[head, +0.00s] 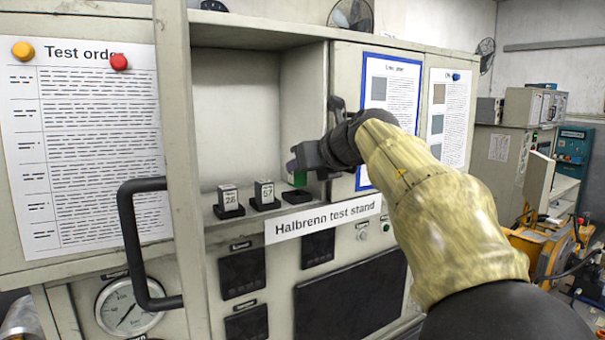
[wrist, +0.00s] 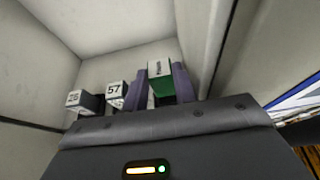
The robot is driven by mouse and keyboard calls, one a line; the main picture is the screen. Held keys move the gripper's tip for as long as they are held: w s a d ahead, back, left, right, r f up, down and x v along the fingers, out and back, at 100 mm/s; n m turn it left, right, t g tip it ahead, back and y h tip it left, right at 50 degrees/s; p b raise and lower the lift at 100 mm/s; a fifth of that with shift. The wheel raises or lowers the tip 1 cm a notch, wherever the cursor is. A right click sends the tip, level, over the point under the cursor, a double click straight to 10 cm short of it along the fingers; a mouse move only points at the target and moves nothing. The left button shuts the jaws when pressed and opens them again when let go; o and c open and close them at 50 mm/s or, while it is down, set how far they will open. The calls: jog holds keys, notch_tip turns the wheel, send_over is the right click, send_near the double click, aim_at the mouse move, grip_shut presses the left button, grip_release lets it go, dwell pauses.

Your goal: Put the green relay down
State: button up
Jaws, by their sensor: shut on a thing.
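The green relay is between the fingers of my gripper. In the wrist view the relay (wrist: 160,82) shows a white labelled face above a green side, and its label is too small to read. In the head view only a small green part of the relay (head: 299,179) shows below the fingers. My gripper (head: 305,160) is shut on it, just above the rightmost black socket (head: 297,196) on the cabinet ledge; I cannot tell whether the relay touches the socket. The fingers also show in the wrist view (wrist: 162,88).
Two relays, marked 26 (head: 228,197) and 57 (head: 264,193), stand in black sockets to the left. The recess wall (head: 305,110) is close on the right. An open cabinet door with a black handle (head: 135,240) stands at the left. A "Halbrenn test stand" label (head: 325,219) is below the ledge.

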jog(key=shift+f, duration=0.65)
jog(key=shift+w+a+f+p, duration=0.1)
jog(key=shift+a+f+p, duration=0.05)
jog(key=shift+p, duration=0.15)
jog(key=shift+f, duration=0.2)
jog(key=o, duration=0.8)
jog(key=shift+f, duration=0.1)
jog(key=b+v, duration=0.3)
jog(key=v, duration=0.9)
